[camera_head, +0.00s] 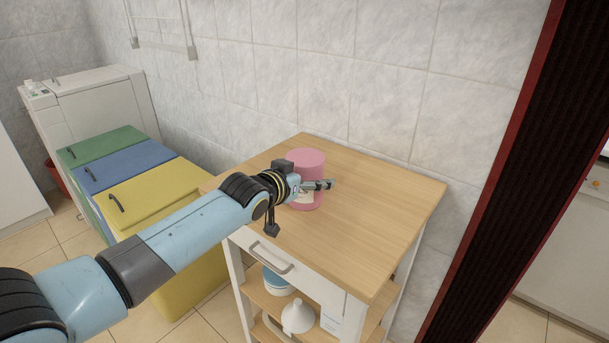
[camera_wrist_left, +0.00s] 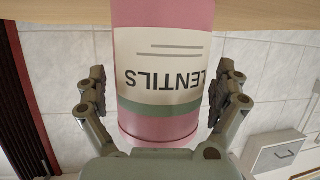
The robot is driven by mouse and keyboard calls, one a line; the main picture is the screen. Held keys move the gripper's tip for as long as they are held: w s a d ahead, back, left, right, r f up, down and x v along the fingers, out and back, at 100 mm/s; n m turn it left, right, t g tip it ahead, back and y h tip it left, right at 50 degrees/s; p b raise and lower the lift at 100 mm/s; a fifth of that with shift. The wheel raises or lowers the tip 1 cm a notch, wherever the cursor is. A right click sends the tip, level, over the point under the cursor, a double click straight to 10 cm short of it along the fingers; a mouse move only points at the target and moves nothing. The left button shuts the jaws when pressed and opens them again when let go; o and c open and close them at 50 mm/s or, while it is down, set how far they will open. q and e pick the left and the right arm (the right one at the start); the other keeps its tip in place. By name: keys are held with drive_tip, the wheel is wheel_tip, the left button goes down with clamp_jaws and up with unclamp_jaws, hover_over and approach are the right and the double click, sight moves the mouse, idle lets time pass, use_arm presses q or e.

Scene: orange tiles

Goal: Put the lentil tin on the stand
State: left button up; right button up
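The lentil tin (camera_head: 307,160) is a pink cylinder with a cream and green label, upright at the wooden top of a white stand (camera_head: 385,205). It appears to rest on that top, though my gripper hides part of it. My left gripper (camera_head: 326,184) reaches in from the left in front of the tin. In the left wrist view the tin (camera_wrist_left: 163,105) appears upside down between the two fingers of the gripper (camera_wrist_left: 160,92). The fingers are spread on either side, with a narrow gap at the left finger. My right gripper is not in view.
Green, blue and yellow bins (camera_head: 150,195) stand left of the stand. A tiled wall is behind and a dark red-edged panel (camera_head: 520,150) is at right. The top's right side is clear.

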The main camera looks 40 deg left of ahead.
use_arm(q)
drive_tip(key=shift+r, duration=0.15)
drive_tip(key=v, duration=1.2)
drive_tip(key=shift+p, duration=0.4)
